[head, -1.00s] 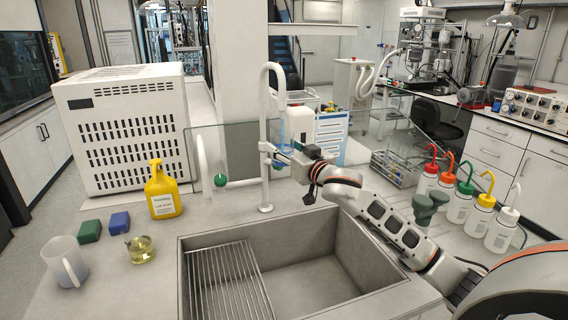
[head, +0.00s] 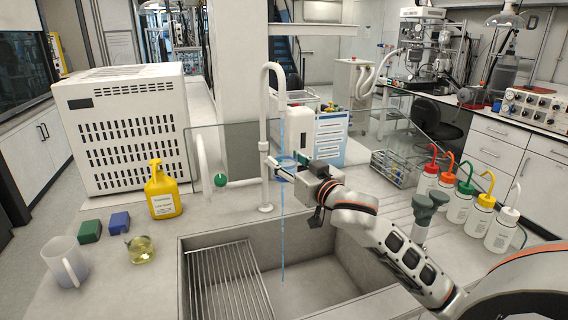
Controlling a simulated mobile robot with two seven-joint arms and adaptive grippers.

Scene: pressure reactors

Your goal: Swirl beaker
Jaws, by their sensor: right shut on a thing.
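My right gripper (head: 284,168) is shut beside the tall white tap (head: 264,140), above the back edge of the sink. It holds a small clear vessel with a bluish rim (head: 287,158), which looks like the beaker; most of it is too faint or hidden to make out. A thin blue stream (head: 283,235) runs down from the tap spout past the gripper into the sink (head: 325,272). My left gripper is not in view.
On the left counter are a white jug (head: 63,262), a green sponge (head: 90,231), a blue sponge (head: 119,222) and a yellow bottle (head: 163,192). Several wash bottles (head: 456,205) stand at the right. A metal rack (head: 228,282) covers the sink's left part.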

